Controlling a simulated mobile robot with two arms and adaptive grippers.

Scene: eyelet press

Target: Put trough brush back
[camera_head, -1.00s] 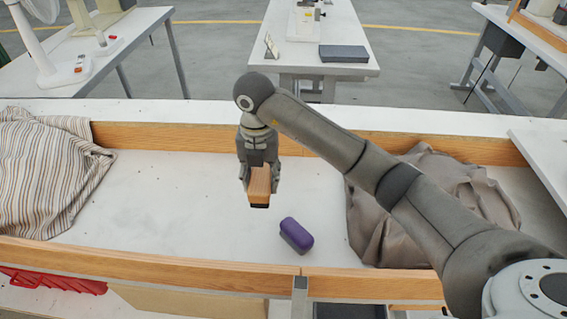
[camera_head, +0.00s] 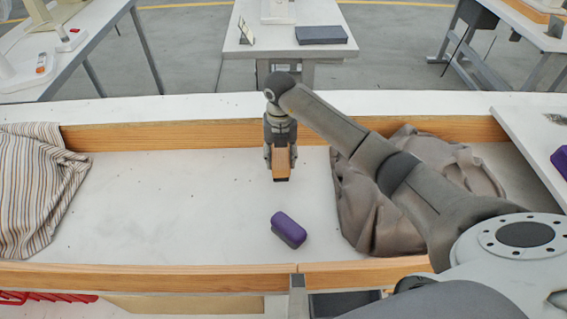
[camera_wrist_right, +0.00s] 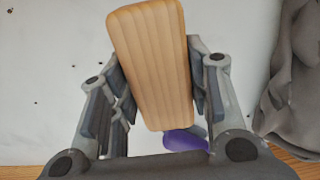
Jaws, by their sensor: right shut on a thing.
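The trough brush (camera_head: 283,164) has a pale wooden block with a dark underside. My right gripper (camera_head: 281,155) is shut on the block and holds it over the white floor of the trough (camera_head: 160,205). In the right wrist view the wooden block (camera_wrist_right: 155,65) sits between the two fingers, its long side running away from the palm. Whether the dark underside touches the trough floor I cannot tell. My left gripper is not in view.
A purple rounded case (camera_head: 288,230) lies in the trough, nearer than the brush. A striped cloth (camera_head: 35,190) lies at the left, and a grey-brown cloth (camera_head: 365,215) at the right. Wooden rails (camera_head: 160,278) edge the trough. Another purple thing (camera_head: 561,162) shows at the right edge.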

